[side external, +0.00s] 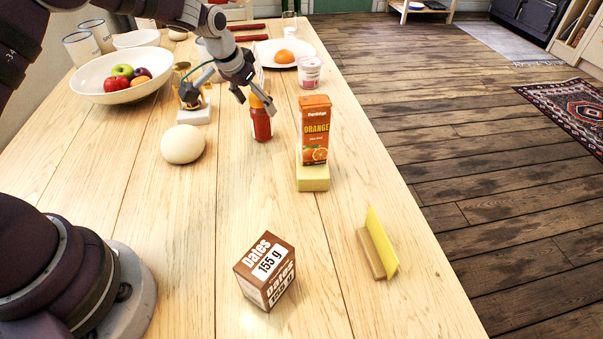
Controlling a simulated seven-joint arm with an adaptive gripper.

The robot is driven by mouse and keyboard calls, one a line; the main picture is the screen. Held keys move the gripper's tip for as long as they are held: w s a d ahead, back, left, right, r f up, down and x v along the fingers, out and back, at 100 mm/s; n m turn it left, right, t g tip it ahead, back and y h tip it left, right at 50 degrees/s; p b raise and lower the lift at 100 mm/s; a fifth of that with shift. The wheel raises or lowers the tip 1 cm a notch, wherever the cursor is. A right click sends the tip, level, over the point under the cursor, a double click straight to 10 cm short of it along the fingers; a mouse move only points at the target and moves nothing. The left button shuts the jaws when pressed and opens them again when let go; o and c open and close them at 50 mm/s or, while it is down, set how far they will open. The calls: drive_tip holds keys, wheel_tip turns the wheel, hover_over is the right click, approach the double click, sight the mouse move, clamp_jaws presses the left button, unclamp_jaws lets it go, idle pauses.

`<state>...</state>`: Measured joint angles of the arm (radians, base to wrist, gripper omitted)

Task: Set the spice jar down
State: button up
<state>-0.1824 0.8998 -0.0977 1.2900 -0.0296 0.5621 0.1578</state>
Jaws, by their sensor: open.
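The spice jar (261,124), red with an orange lid, stands upright on the wooden table (190,260) left of the juice carton. My gripper (256,100) is above it and open, with its fingers at the height of the lid, one on either side as seen here. I cannot tell whether a finger touches the lid. The jar's base appears to rest on the tabletop. The top of the jar is partly hidden by the gripper.
An orange juice carton (316,135) stands on a pale yellow block (313,180) close by on the right. A cream ball (183,144) lies to the left, near a fruit bowl (95,70). A dates box (266,270) stands nearer, with free tabletop between.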

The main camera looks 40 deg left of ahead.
drive_tip(key=s+d+f+v, duration=0.1)
drive_tip(key=s+d+v, duration=0.1)
drive_tip(key=v, duration=1.3)
drive_tip(key=s+d+r+t, duration=0.1)
drive_tip(key=s+d, duration=0.1)
drive_tip(key=s, duration=1.3)
drive_tip(key=shift+s, duration=0.3)
